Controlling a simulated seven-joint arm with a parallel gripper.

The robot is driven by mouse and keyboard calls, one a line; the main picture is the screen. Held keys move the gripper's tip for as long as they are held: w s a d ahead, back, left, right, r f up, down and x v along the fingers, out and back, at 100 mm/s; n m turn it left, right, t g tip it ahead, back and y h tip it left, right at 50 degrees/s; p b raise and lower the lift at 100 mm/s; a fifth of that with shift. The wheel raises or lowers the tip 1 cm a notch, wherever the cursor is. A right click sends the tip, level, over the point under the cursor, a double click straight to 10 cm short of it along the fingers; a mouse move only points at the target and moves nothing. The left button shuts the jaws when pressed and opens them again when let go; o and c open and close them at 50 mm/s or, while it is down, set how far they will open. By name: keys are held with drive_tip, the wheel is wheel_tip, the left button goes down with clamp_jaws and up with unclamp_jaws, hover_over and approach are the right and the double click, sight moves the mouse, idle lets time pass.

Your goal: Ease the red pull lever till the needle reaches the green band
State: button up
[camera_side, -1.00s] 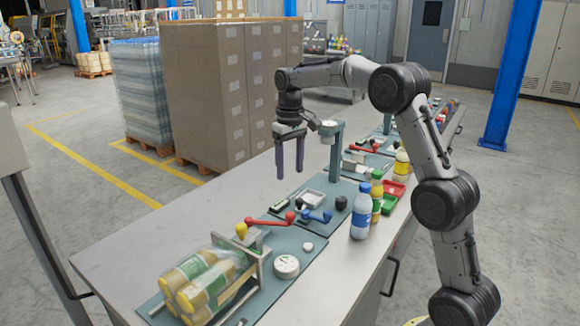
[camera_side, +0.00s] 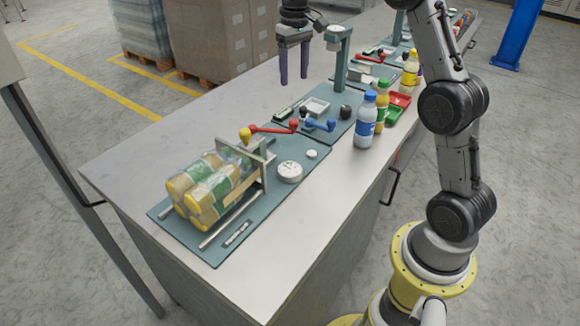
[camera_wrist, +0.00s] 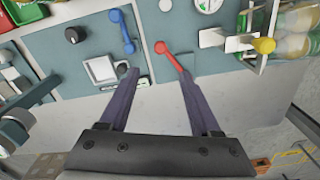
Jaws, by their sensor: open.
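My gripper (camera_side: 293,80) is open and empty above the bench, apart from the lever. In the wrist view the lever shows near the right fingertip.
Wrapped yellow-capped bottles (camera_side: 212,187) lie in the frame beside the lever. A blue lever (camera_side: 318,125), a white tray (camera_side: 316,107) and a black knob (camera_side: 346,111) are close behind. Upright bottles (camera_side: 368,120) stand right. The bench's left side (camera_side: 200,120) is clear.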

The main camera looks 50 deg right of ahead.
sight(294, 121)
wheel_tip(294, 121, down, 14)
drive_tip(key=shift+r, duration=0.1)
idle(0.7)
clamp_jaws()
idle(1.4)
